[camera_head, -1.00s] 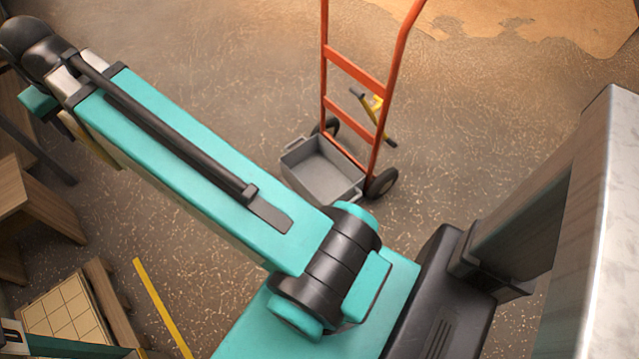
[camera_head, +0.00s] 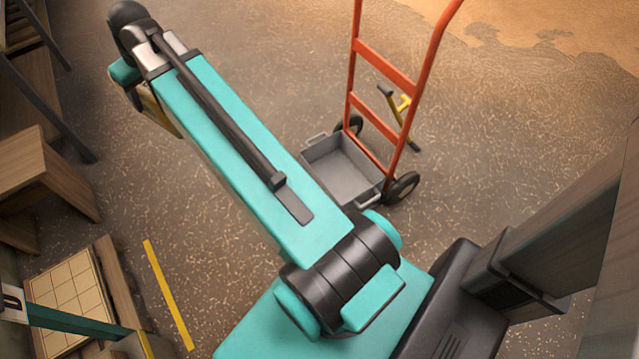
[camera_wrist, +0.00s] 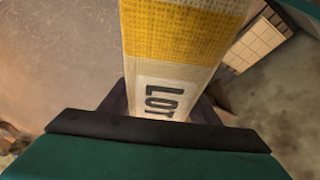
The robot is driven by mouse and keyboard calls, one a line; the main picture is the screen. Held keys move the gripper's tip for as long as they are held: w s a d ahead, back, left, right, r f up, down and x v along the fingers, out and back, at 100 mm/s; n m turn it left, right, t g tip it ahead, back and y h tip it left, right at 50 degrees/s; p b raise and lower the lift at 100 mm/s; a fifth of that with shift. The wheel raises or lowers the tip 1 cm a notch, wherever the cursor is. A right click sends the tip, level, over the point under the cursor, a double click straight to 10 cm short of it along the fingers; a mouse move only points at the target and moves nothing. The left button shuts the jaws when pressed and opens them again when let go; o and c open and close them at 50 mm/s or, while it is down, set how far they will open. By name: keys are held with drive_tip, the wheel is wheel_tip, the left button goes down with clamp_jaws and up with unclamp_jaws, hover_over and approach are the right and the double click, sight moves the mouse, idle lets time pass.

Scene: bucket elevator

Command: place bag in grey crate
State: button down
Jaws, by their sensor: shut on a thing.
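The bag (camera_wrist: 175,45), woven with a yellow band and a white part printed "LOT", fills the top middle of the wrist view. My gripper (camera_wrist: 160,108) is shut on its near end, with dark fingers on both sides. The bag's far end is out of the picture. The grey crate (camera_head: 343,172) stands empty and open-topped at the foot of a red hand truck in the head view. My teal arm reaches away to the upper left there, left of the crate. I cannot make out the gripper or the bag clearly in the head view.
The red hand truck (camera_head: 383,65) rises right behind the crate, with a yellow and black tool (camera_head: 401,106) behind it. A gridded tan block (camera_head: 65,300) and wooden furniture (camera_head: 35,175) are at left. A yellow floor line (camera_head: 168,295) runs nearby. Floor around the crate is mostly clear.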

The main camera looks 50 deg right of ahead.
drive_tip(key=d+f+b, duration=0.7)
drive_tip(key=d+f, duration=0.9)
drive_tip(key=b, duration=1.8)
hover_over(337, 180)
wheel_tip(337, 180, down, 45)
drive_tip(key=shift+d+f, duration=0.1)
drive_tip(key=shift+f, duration=0.15)
drive_tip(key=shift+f+b, duration=0.8)
drive_tip(key=shift+f, duration=1.6)
drive_tip(key=shift+f, duration=0.1)
drive_tip(key=shift+f+b, duration=0.95)
drive_tip(key=shift+f, duration=1.4)
